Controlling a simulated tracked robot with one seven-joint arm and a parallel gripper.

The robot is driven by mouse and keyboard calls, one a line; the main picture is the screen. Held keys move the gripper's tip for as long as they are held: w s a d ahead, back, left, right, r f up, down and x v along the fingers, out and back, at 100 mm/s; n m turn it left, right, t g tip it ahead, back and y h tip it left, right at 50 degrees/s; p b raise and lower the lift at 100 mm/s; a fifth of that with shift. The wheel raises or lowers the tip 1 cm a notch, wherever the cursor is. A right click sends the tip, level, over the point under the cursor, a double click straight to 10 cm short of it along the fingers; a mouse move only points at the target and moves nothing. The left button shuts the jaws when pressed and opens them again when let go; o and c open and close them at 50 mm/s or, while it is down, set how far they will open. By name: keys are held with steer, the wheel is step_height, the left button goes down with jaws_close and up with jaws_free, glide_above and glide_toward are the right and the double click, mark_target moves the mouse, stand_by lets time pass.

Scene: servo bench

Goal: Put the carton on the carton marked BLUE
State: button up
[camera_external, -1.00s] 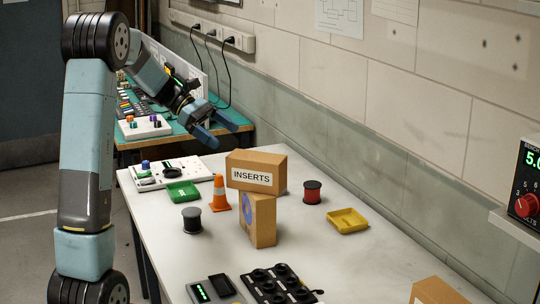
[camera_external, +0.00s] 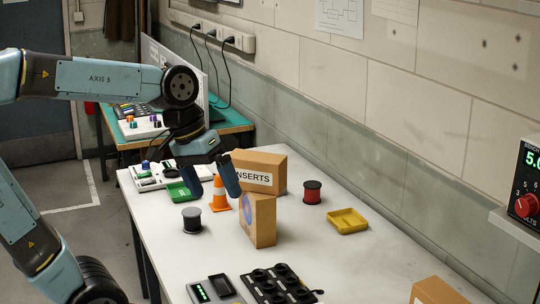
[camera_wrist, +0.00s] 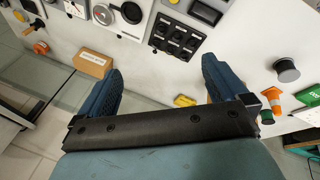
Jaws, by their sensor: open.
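A brown carton labelled INSERTS (camera_external: 262,178) shows in the external view directly above another brown carton (camera_external: 262,222) with a bluish round mark. I cannot tell whether it rests on that one or stands behind it. My gripper (camera_external: 213,188) points down, open and empty, at their left; its right finger hides part of the INSERTS label. A third carton (camera_external: 435,292) is cut off at the bottom right. In the wrist view, a carton (camera_wrist: 93,63) with an unreadable label lies left of my open gripper (camera_wrist: 163,82). No BLUE lettering is readable.
An orange cone (camera_external: 220,197) and a dark spool (camera_external: 192,219) stand close to my gripper. A green tray (camera_external: 178,192), red spool (camera_external: 312,192), yellow tray (camera_external: 347,221) and black holed tray (camera_external: 277,284) are also on the table. The table's right middle is clear.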

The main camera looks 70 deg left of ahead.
steer(key=s+d+f+m+t+y, duration=0.1)
steer(key=s+d+m+t, duration=0.1)
steer(key=s+m, duration=0.3)
steer(key=shift+s+d+m+y, duration=0.2)
steer(key=shift+d+m+y, duration=0.1)
steer(key=shift+d+m, duration=0.25)
